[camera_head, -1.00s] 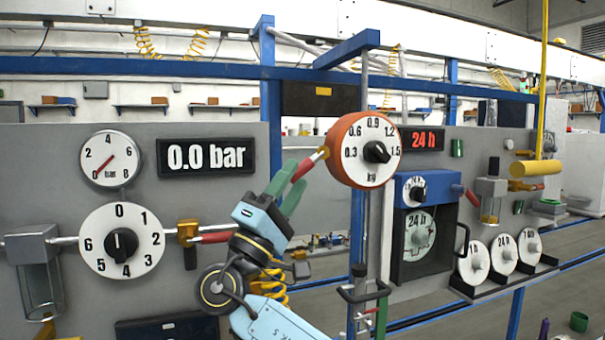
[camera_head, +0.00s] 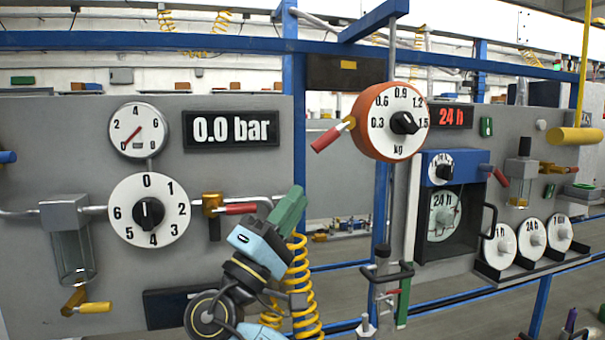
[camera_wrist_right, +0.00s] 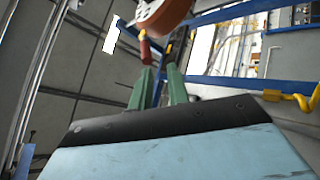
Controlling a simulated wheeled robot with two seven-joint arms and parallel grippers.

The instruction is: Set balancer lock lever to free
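The balancer (camera_head: 391,121) is a round orange drum with a white kg dial and black knob, hanging right of centre in the head view. Its lock lever (camera_head: 328,138), red with a yellow hub, sticks out on its left side and slants down and to the left. In the right wrist view the lever (camera_wrist_right: 145,50) shows just beyond the fingertips, below the orange drum (camera_wrist_right: 160,12). My right gripper (camera_head: 290,208) is below and left of the lever, apart from it. Its green fingers (camera_wrist_right: 160,70) stand apart with nothing between them. My left gripper is not in view.
A grey panel on the left carries a gauge (camera_head: 138,130), a 0.0 bar display (camera_head: 231,130), a numbered dial (camera_head: 148,210) and a red-handled valve (camera_head: 240,209) close to my right gripper. A blue-framed timer box (camera_head: 454,160) stands right of the balancer. A hook handle (camera_head: 388,273) hangs below it.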

